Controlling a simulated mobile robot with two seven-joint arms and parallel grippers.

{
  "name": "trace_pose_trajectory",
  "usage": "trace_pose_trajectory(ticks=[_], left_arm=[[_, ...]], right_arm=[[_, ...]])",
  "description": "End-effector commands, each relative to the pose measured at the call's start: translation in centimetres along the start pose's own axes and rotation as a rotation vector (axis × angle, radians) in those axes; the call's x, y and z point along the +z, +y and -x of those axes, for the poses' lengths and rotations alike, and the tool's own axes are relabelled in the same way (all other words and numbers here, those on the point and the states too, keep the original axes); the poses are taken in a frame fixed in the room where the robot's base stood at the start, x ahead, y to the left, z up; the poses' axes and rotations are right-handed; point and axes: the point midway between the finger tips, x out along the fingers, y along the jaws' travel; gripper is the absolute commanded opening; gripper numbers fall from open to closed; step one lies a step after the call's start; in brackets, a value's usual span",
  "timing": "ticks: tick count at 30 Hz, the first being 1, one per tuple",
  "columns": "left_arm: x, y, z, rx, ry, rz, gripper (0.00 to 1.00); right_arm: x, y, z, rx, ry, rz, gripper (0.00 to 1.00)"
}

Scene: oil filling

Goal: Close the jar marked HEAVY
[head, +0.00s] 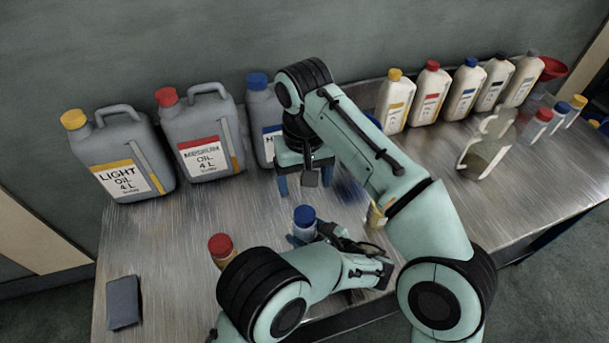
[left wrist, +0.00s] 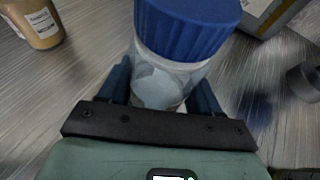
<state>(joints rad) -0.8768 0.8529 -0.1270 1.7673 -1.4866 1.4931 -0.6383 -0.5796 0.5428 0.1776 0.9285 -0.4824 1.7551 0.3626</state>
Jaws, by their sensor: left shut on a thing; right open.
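A small clear jar (left wrist: 165,82) with a blue lid (head: 304,214) stands near the front middle of the table. My left gripper (head: 303,235) is shut around the jar's body, below the lid. In the left wrist view the blue lid (left wrist: 190,25) sits on top of the jar; whether it is tight cannot be told. The jar's own marking is not readable. My right gripper (head: 304,178) is open and empty, pointing down above and behind the blue lid, apart from it. A blue-capped jug (head: 264,118) behind it has a label starting with H, partly hidden.
A red-lidded jar (head: 220,245) stands left of my left gripper, and a yellowish jar (head: 376,216) is partly hidden by my right arm. Jugs marked LIGHT (head: 125,160) and MEDIUM (head: 200,135) stand at the back left. Several bottles and a clear pitcher (head: 487,145) are at right.

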Motion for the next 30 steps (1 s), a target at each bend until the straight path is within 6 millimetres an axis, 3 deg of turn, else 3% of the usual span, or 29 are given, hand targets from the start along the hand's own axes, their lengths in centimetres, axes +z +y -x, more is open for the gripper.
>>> trace_pose_trajectory(ticks=[12,13,15,25,30], left_arm=[[0.0,0.0,0.0,0.0,0.0,0.0,0.0],[0.0,0.0,0.0,0.0,0.0,0.0,0.7],[0.0,0.0,0.0,0.0,0.0,0.0,0.93],[0.0,0.0,0.2,-0.001,0.0,0.0,0.93],[0.2,-0.1,2.2,-0.004,0.0,0.0,0.93]], right_arm=[[0.0,0.0,0.7,0.0,0.0,-0.001,0.8],[0.0,0.0,0.7,0.0,0.0,-0.001,0.8],[0.0,0.0,0.7,0.0,0.0,-0.001,0.8],[0.0,0.0,0.8,0.001,0.0,-0.001,0.8],[-0.1,0.1,1.8,0.001,0.003,-0.001,0.8]])
